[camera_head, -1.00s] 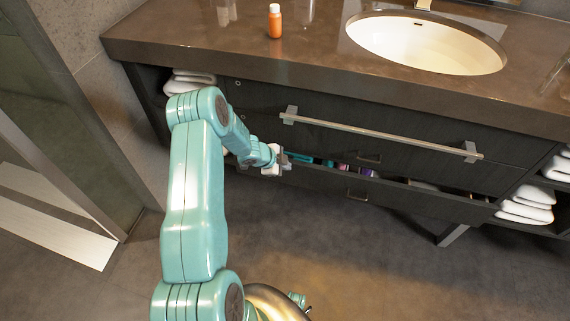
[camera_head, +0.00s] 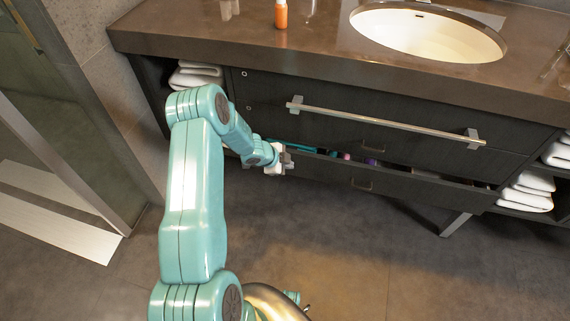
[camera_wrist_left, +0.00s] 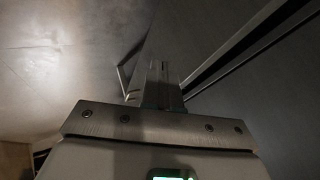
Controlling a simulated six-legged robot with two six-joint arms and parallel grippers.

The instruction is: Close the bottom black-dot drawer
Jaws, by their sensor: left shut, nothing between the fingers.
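The bottom drawer (camera_head: 400,190) stands partly open under the long-handled front. My left gripper (camera_head: 289,160) is shut and empty, at the left end of this drawer's front. I cannot tell whether it touches the front. Any black dot on the bottom drawer is not visible. My right gripper is not in view.
A long bar handle (camera_head: 385,121) sticks out from the front above. The brown countertop (camera_head: 230,44) overhangs the drawers and carries an orange bottle (camera_head: 281,14) and a sink (camera_head: 430,36). White towels (camera_head: 527,190) sit on side shelves. The floor (camera_head: 350,245) before the vanity is clear.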

